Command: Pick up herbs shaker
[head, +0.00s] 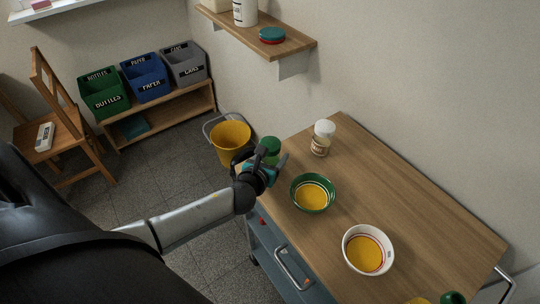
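Another shaker with a white cap (323,130) stands upright farther back on the cart. My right gripper is not in view.
A green-rimmed bowl (328,206) and a white bowl (389,258), both with yellow insides, stand on the cart top (430,205). A yellow bucket (231,139) is on the floor behind. A wall shelf (292,45) hangs above.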

